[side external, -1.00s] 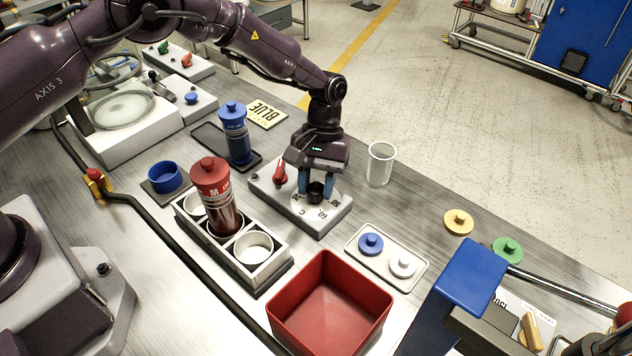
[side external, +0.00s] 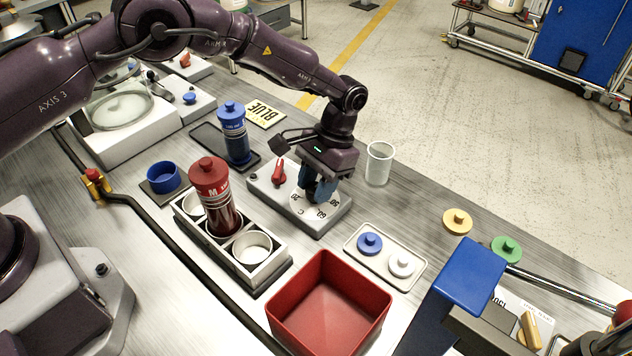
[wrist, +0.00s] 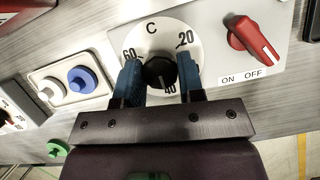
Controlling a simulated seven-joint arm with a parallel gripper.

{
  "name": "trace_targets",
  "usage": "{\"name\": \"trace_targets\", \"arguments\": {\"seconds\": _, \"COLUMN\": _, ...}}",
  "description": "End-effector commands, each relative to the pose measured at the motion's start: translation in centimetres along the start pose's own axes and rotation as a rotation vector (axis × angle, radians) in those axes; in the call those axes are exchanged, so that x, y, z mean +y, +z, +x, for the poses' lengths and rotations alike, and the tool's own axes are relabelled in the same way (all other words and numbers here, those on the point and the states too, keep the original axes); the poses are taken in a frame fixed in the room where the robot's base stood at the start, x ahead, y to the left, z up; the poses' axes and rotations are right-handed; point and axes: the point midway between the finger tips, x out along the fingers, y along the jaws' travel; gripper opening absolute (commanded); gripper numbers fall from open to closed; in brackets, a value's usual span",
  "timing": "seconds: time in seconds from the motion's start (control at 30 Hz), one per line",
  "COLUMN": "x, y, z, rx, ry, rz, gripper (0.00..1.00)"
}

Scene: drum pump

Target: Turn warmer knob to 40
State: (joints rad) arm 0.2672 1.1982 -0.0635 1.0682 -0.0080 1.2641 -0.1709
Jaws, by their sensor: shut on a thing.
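The warmer is a grey box (side external: 262,193) with a red switch and a white dial. In the wrist view its black knob (wrist: 158,72) sits in the middle of the white dial (wrist: 165,36), marked 20, 40, 60 and C. My gripper (wrist: 160,77) has one blue finger on each side of the knob and is shut on it. The 40 mark is just below the knob, partly covered; a small pale mark on the knob appears to face that side. In the side view my gripper (side external: 318,190) is over the dial and hides the knob.
The red switch (side external: 279,172) stands beside the dial on the same box. A clear cup (side external: 379,164) is close behind on the right. A tray (side external: 362,262) with blue and white lids and a red bin (side external: 330,310) are in front. A red bottle (side external: 212,190) stands left.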

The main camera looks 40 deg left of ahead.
Motion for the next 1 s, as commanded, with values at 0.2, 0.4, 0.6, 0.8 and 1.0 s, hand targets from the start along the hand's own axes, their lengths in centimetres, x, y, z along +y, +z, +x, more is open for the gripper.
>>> {"name": "trace_targets", "arguments": {"seconds": 0.2, "x": -0.1, "y": -0.1, "z": -0.1, "rx": 0.005, "ry": -0.003, "rz": 0.004, "gripper": 0.12}}
{"name": "trace_targets", "arguments": {"seconds": 0.4, "x": -0.1, "y": -0.1, "z": -0.1, "rx": 0.006, "ry": -0.003, "rz": 0.003, "gripper": 0.38}}
{"name": "trace_targets", "arguments": {"seconds": 0.6, "x": -0.1, "y": -0.1, "z": 0.0, "rx": 0.004, "ry": -0.002, "rz": 0.003, "gripper": 0.6}}
{"name": "trace_targets", "arguments": {"seconds": 0.8, "x": 0.0, "y": -0.1, "z": -0.1, "rx": 0.002, "ry": -0.002, "rz": 0.003, "gripper": 0.6}}
{"name": "trace_targets", "arguments": {"seconds": 1.0, "x": 0.0, "y": -0.1, "z": -2.5, "rx": 0.007, "ry": -0.001, "rz": 0.003, "gripper": 0.6}}
